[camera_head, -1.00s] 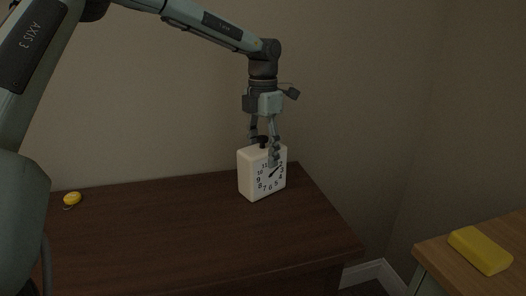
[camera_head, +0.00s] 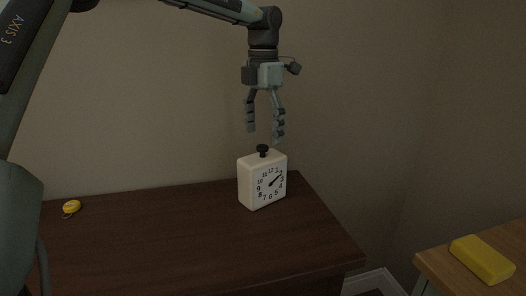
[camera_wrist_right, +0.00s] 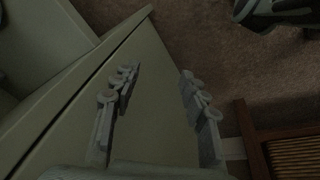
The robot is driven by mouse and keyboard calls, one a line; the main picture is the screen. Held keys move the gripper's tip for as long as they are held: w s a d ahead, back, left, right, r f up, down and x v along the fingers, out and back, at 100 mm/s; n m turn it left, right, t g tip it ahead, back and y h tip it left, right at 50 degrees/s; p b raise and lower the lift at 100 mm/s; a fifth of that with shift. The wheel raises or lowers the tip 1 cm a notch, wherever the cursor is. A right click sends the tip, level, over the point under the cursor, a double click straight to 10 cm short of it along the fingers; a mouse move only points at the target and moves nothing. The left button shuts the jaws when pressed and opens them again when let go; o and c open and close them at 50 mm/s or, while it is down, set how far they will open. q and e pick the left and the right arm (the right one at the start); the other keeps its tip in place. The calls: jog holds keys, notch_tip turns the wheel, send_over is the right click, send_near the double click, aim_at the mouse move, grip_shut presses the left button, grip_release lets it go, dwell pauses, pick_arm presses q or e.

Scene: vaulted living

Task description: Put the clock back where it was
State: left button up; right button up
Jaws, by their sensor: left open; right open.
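The clock (camera_head: 262,180) is a white block with a black-numbered face and a dark knob on top. It stands upright on the dark wooden cabinet top (camera_head: 160,240), near its far right corner. My left gripper (camera_head: 264,137) is open and empty, pointing down just above the clock and apart from it. My right gripper (camera_wrist_right: 158,88) is open and empty in the right wrist view, with a pale greenish panel behind its fingers. The right gripper does not show in the head view, and the clock does not show in the right wrist view.
A small yellow object, like a tape measure (camera_head: 71,207), lies at the left of the cabinet top. A yellow block (camera_head: 482,259) lies on a lighter wooden surface (camera_head: 440,262) at the right. The wall is close behind the clock. The middle of the cabinet top is clear.

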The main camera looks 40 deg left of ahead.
pick_arm(q)
notch_tip(320, 180, up, 4)
jog(key=shift+f, duration=0.1)
jog(key=shift+r, duration=0.25)
pick_arm(e)
jog(key=shift+s+d+f, duration=0.1)
jog(key=shift+s+f, duration=0.35)
jog(key=shift+f, duration=0.2)
jog(key=shift+w+r, duration=0.2)
jog(key=shift+r, duration=0.05)
pick_arm(q)
jog(key=shift+f, duration=0.1)
pick_arm(e)
jog(key=shift+r, duration=0.1)
